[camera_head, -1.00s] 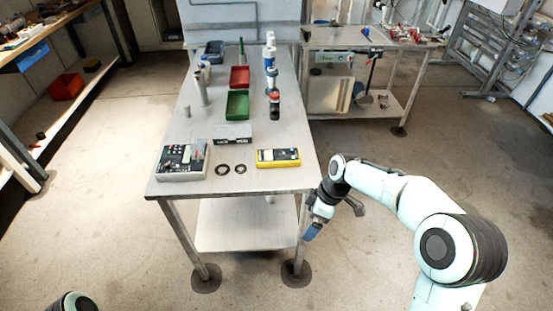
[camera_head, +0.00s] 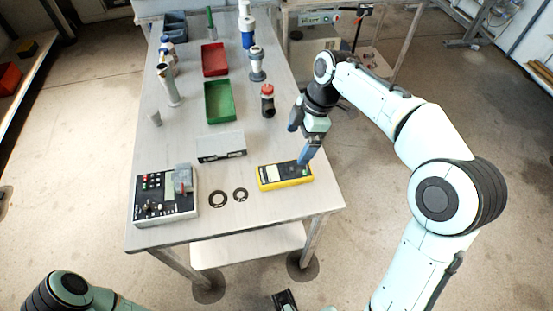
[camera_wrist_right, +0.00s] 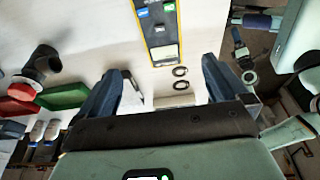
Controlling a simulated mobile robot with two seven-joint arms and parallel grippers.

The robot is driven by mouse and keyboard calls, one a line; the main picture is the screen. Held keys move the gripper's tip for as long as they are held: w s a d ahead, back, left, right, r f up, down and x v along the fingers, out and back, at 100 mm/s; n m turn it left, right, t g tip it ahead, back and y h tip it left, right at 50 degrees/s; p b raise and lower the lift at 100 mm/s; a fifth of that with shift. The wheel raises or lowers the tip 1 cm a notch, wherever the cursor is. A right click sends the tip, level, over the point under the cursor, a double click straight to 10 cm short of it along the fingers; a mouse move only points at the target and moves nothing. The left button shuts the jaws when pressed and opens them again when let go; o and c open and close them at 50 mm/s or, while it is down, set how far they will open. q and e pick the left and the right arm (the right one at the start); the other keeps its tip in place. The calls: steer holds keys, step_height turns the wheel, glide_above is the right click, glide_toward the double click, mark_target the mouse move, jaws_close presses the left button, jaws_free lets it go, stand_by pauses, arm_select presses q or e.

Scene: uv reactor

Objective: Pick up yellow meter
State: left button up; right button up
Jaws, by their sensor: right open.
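The yellow meter (camera_head: 285,176) lies flat near the front right of the metal table, its dark face up. My right gripper (camera_head: 297,146) is open and empty, its blue fingers pointing down. In the head view one fingertip overlaps the meter's right end; I cannot tell whether it touches. In the right wrist view the meter (camera_wrist_right: 158,30) shows at the top, ahead of the gap between the spread fingers (camera_wrist_right: 160,66). A dark piece at the bottom edge, possibly my left gripper (camera_head: 285,300), is cut off, so its jaws are unclear.
The table (camera_head: 270,220) also holds a grey control box (camera_head: 165,205), two black rings (camera_head: 218,198), a small grey-white box (camera_head: 221,147), a green tray (camera_head: 219,102), a red tray (camera_head: 214,60) and a red-topped dark item (camera_head: 267,100). The front right corner is clear.

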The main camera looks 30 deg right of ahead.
steer(key=b, duration=0.1)
glide_above(285, 171)
steer(key=d, duration=0.2)
steer(key=f, duration=0.7)
steer(key=shift+s+a, duration=0.2)
steer(key=shift+s, duration=0.15)
steer(key=x, duration=0.5)
steer(key=shift+w+f, duration=0.15)
steer(key=shift+f, duration=0.2)
steer(key=c, duration=1.1)
arm_select(q)
steer(key=shift+s+f, duration=0.45)
steer(key=shift+f, duration=0.3)
arm_select(e)
steer(key=shift+r, duration=0.1)
